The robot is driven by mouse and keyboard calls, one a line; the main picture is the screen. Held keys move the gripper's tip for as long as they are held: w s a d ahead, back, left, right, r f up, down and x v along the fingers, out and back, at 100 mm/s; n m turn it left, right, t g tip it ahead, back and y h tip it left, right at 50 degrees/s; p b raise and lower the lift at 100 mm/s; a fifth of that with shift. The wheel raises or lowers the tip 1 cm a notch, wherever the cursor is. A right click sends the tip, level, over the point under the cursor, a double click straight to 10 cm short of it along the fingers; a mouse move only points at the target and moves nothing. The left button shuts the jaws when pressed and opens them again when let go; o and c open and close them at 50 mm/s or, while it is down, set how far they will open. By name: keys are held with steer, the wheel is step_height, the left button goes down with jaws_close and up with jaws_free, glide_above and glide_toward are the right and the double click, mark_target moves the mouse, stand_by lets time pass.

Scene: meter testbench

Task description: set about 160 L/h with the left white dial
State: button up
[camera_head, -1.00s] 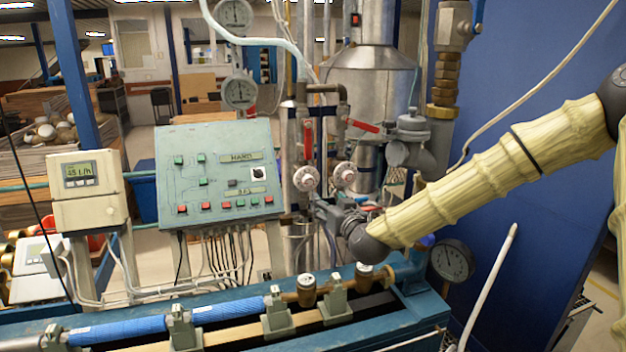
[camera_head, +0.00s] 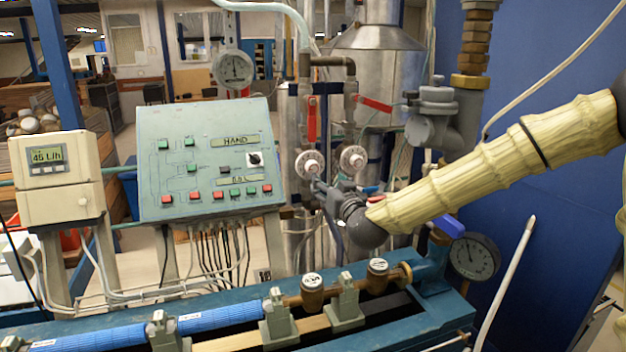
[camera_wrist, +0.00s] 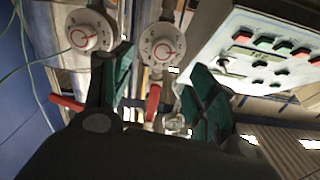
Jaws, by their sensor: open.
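The left white dial (camera_head: 309,164) is a round white knob with a red ring mark, below a red lever. In the wrist view the same dial (camera_wrist: 162,45) shows beyond the gap between my fingers. The right white dial (camera_head: 353,159) sits beside it and also shows in the wrist view (camera_wrist: 90,30). The meter display (camera_head: 48,155) on the beige box reads about 45 L/h. My gripper (camera_head: 328,190) is in front of and slightly below the dials. In the wrist view my gripper (camera_wrist: 160,75) is open with green fingers apart, with nothing visible between them.
A pale green control panel (camera_head: 206,160) with buttons stands left of the dials. Red levers (camera_head: 312,118) and pipes are above the dials. A blue bench (camera_head: 230,300) with brass fittings lies below. A pressure gauge (camera_head: 473,256) is at the lower right.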

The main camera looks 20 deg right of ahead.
mark_target(314, 171)
steer(key=shift+w+a+f+p, duration=0.15)
steer(key=shift+w+p, duration=0.9)
steer(key=shift+w, duration=1.7)
steer(key=shift+w+a+r+p, duration=0.2)
steer(key=shift+w+p, duration=0.8)
steer(key=shift+w, duration=1.7)
steer(key=shift+f, duration=0.2)
steer(key=c, duration=1)
